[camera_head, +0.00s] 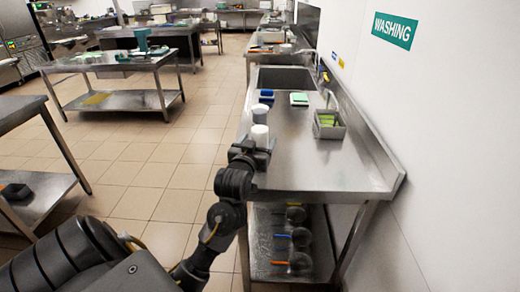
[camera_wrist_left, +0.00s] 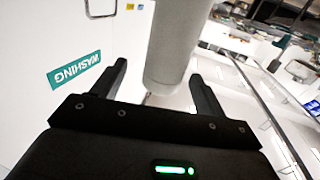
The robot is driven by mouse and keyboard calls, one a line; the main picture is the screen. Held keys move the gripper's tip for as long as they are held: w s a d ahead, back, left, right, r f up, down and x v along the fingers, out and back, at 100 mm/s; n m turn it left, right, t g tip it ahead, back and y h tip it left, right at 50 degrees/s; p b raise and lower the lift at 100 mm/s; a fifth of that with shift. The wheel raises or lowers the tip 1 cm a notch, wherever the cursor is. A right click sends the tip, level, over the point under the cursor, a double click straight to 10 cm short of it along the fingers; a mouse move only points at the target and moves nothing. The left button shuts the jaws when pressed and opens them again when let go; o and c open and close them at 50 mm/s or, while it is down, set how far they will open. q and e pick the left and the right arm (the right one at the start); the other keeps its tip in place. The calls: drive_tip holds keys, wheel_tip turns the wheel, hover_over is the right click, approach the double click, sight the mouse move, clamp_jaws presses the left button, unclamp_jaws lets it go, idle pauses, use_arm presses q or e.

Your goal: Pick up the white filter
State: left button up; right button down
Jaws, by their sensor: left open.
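Two pale cylinders stand at the near left edge of the steel counter in the head view. The nearer one, a white filter (camera_head: 260,131), is right at my left gripper (camera_head: 254,150); the other cylinder (camera_head: 260,112) is just behind it. In the left wrist view a large white-grey cylinder (camera_wrist_left: 177,42) rises between the two spread fingers of my left gripper (camera_wrist_left: 158,70). The fingers are open on either side of it, and I cannot tell whether either touches it. The gripper hides the lower part of the nearer filter in the head view. My right gripper is not in view.
The steel counter (camera_head: 300,178) has bare room at its front right. Behind are blue sponges (camera_head: 266,96), a green sponge (camera_head: 299,98), a metal bin (camera_head: 328,127) with green items and a sink (camera_head: 287,78). A wall with a WASHING sign (camera_head: 393,29) bounds the right.

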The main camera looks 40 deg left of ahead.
use_arm(q)
drive_tip(key=shift+a, duration=0.1)
drive_tip(key=shift+w+a+r, duration=0.15)
drive_tip(key=shift+w+a, duration=0.05)
drive_tip(key=shift+w, duration=0.15)
drive_tip(key=p+x, duration=0.1)
drive_tip(key=x, duration=0.2)
drive_tip(key=shift+w+a, duration=0.25)
drive_tip(key=shift+a, duration=0.1)
drive_tip(key=shift+w+a, duration=0.1)
drive_tip(key=shift+w, duration=0.15)
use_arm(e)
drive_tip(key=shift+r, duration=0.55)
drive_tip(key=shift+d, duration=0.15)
use_arm(q)
drive_tip(key=shift+c, duration=1.3)
clamp_jaws()
